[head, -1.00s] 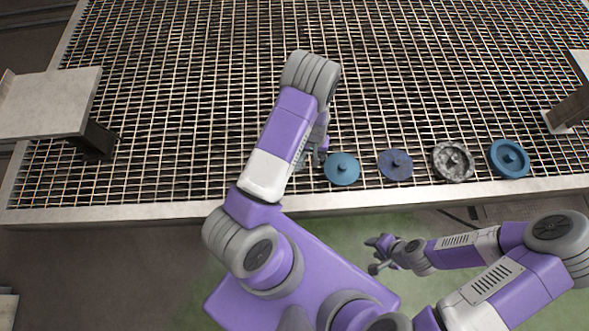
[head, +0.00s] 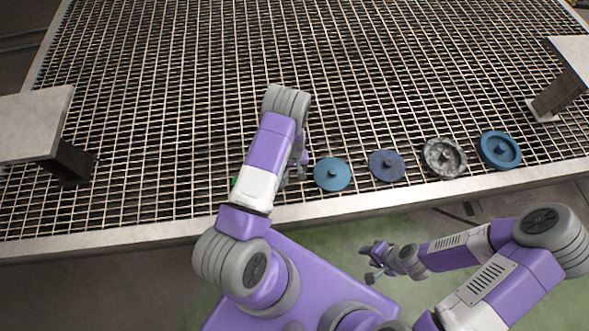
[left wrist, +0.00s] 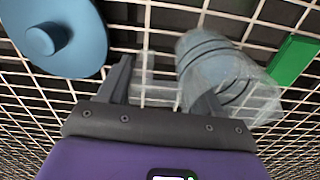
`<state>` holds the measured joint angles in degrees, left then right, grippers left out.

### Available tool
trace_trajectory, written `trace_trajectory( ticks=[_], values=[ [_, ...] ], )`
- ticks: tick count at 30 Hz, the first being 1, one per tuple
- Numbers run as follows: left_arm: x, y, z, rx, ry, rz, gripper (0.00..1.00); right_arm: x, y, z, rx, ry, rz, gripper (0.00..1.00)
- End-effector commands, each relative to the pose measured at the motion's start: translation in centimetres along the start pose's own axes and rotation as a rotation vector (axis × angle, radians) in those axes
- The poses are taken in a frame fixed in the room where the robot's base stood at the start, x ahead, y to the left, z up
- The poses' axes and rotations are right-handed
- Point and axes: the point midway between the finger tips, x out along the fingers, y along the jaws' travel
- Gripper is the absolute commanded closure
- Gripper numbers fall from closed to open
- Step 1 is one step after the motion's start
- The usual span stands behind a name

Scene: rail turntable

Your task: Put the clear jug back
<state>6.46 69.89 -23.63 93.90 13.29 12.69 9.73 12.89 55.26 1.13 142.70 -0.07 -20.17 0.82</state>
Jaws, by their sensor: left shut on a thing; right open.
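The clear jug (left wrist: 222,72) shows in the left wrist view as a see-through, blue-grey tinted body with dark rings, over the metal grating. A clear part of it (left wrist: 150,75), which looks like its handle, lies between the fingers of my left gripper (left wrist: 160,92). The gripper is shut on it. I cannot tell whether the jug touches the grating. In the head view my left arm hides the jug and most of the left gripper (head: 297,168). My right gripper (head: 372,262) is open and empty, in front of the grating's near edge.
Right of my left gripper, a blue disc (head: 332,174), a purple-blue disc (head: 388,165), a marbled grey disc (head: 444,157) and another blue disc (head: 498,150) lie in a row. A green piece (left wrist: 292,60) is beside the jug. Raised plates stand left (head: 35,120) and right (head: 572,60).

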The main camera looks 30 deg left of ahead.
Motion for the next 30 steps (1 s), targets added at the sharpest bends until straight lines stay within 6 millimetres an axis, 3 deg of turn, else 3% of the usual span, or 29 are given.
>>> trace_trajectory(
  ticks=[8, 9, 13, 23, 30],
  values=[
    [0.1, 0.0, 0.0, 0.001, 0.001, 0.0, 1.0, -0.1, -0.1, 0.0, 0.0, 0.0, 0.0, 0.57],
    [0.1, 0.0, 0.0, 0.001, 0.0, 0.0, 0.32, -0.1, -0.1, 0.0, 0.0, 0.0, 0.0, 0.57],
    [0.1, 0.0, 0.0, 0.001, 0.0, 0.0, 0.12, -0.1, -0.1, 0.0, 0.0, 0.0, 0.0, 0.57],
    [-0.1, 0.0, -0.1, 0.001, 0.001, 0.0, 0.09, -0.1, -0.1, 0.0, 0.0, 0.0, 0.0, 0.57],
    [-3.9, 0.0, -0.1, 0.002, 0.002, 0.001, 0.09, -1.6, -0.6, 0.1, 0.0, 0.0, 0.0, 0.57]
  ],
)
